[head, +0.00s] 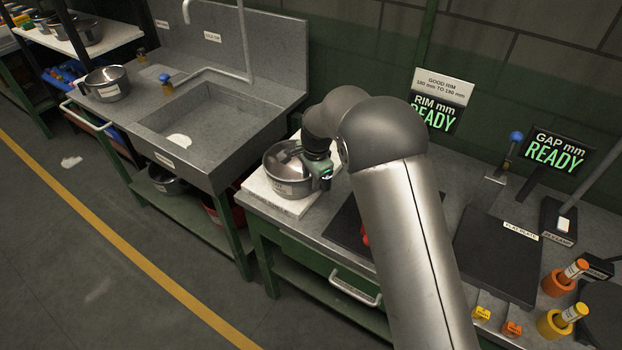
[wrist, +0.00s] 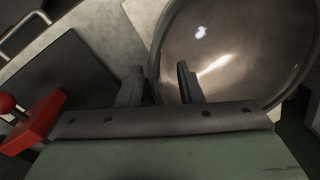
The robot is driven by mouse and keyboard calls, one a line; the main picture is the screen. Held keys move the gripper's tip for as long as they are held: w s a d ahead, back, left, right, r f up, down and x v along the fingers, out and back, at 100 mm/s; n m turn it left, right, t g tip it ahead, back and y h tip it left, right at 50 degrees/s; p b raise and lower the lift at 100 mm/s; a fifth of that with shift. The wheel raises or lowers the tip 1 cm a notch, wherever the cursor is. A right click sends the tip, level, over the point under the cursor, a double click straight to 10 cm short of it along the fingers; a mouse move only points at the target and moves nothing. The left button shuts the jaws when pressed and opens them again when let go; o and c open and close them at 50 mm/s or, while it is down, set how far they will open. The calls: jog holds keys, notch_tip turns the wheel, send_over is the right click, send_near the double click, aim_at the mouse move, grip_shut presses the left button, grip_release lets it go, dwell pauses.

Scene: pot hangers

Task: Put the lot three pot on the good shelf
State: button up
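A steel pot (head: 285,182) sits upright on a white board (head: 262,203) beside the sink; its small label is unreadable, so I cannot tell its lot. My gripper (head: 323,172) is at the right side of this pot's rim. In the wrist view the pot (wrist: 235,45) fills the upper right. My gripper (wrist: 161,78) is open there, its fingers apart with the pot's near wall seeming to pass between them; contact is unclear. Other steel pots stand on the sink's left ledge (head: 107,84), under the sink (head: 166,180) and on the back-left rack (head: 88,33). No shelf is readably marked good.
A sink basin (head: 205,118) with a tall tap lies left of the board. To the right are a rim display (head: 436,113) and a gap display (head: 556,150), both reading READY, a dark flat plate (head: 497,262), and orange and yellow holders. My arm hides part of the bench.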

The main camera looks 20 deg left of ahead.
notch_tip(320, 180, up, 11)
jog(key=s+d+b, duration=0.1)
jog(key=b, duration=0.1)
jog(key=s+d+r+n, duration=0.1)
jog(key=s+d+r, duration=0.3)
jog(key=d, duration=0.5)
jog(key=s+d+r+n, duration=0.2)
jog(key=s+d, duration=0.3)
jog(key=d, duration=0.4)
jog(key=s+d+f+n, duration=0.2)
jog(key=s+d, duration=0.4)
jog(key=s, duration=0.4)
jog(key=s+d+f+n+h, duration=0.1)
jog(key=s+d+f+n, duration=0.1)
jog(key=s+d, duration=0.5)
jog(key=s+n, duration=0.1)
jog(key=s, duration=0.3)
jog(key=shift+s+d+f, duration=0.2)
jog(key=shift+s+d, duration=0.1)
